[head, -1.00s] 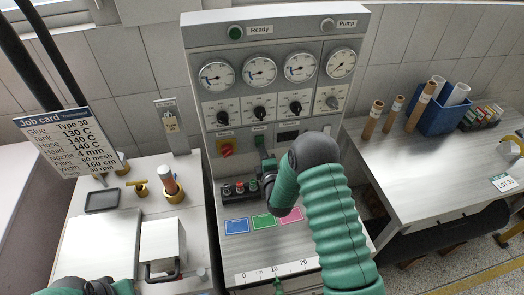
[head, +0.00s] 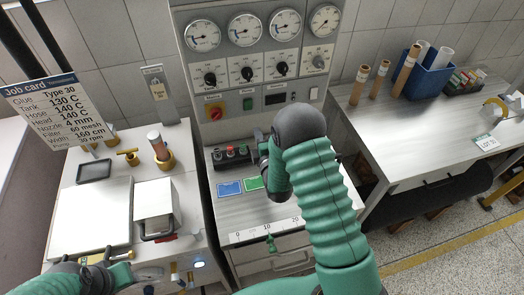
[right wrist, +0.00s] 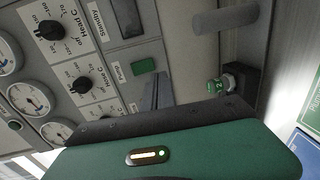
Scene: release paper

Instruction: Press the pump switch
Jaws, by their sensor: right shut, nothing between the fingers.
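The pump switch is a small green rocker (head: 247,104) low on the grey control panel, beside a red and yellow main switch (head: 214,111). In the right wrist view the green switch (right wrist: 144,66) sits under a "Pump" label. My right gripper (head: 262,147) is in front of the panel, below the switch, partly hidden by my forearm. Its shut, empty fingers (right wrist: 157,94) point toward the panel near the switch; I cannot tell whether they touch it. My left gripper (head: 112,258) is low at the left, near the left bench; its jaws are unclear.
Gauges and black knobs (head: 247,72) fill the panel above. A button box (head: 231,155) and coloured cards (head: 230,188) lie on the ledge below. The left bench holds a white box (head: 154,208). The right bench holds tubes and a blue bin (head: 430,75).

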